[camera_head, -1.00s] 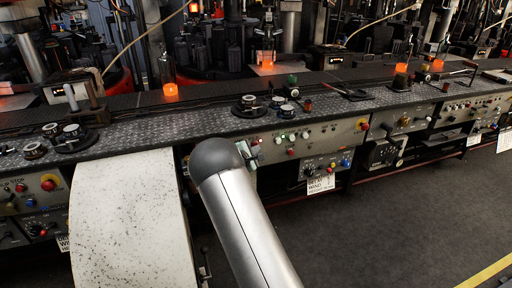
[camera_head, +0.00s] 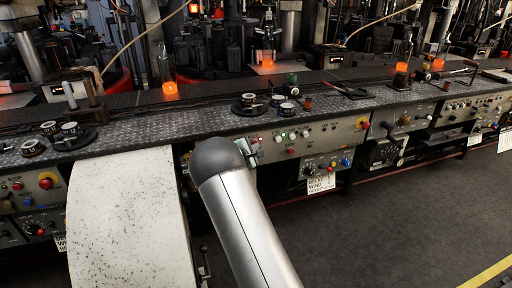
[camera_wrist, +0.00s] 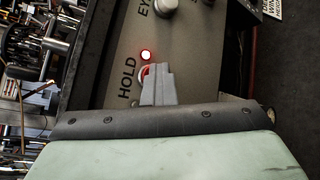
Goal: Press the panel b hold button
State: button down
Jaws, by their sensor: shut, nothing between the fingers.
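In the wrist view the word HOLD (camera_wrist: 127,78) is printed on a grey panel (camera_wrist: 195,50). A red lamp (camera_wrist: 146,54) glows beside the word. A red and white hold button (camera_wrist: 145,71) shows just past my fingertips, mostly hidden by them. My gripper (camera_wrist: 158,80) is shut and empty, its tips over the button; whether they touch it I cannot tell. In the head view my gripper (camera_head: 252,147) is at the front panel under the conveyor, partly hidden by my arm. No panel letter is readable.
More knobs and lamps (camera_head: 291,136) lie right along the panel. A lower control box (camera_head: 326,166) hangs below it. A pale chute (camera_head: 125,215) stands left of my arm. Glowing glass pieces (camera_head: 170,90) sit on the conveyor above. The floor at front right is clear.

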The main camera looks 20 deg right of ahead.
jog(key=shift+a, duration=0.15)
jog(key=s+b, duration=0.5)
jog(key=s, duration=0.1)
jog(key=shift+a, duration=0.15)
dwell(0.3)
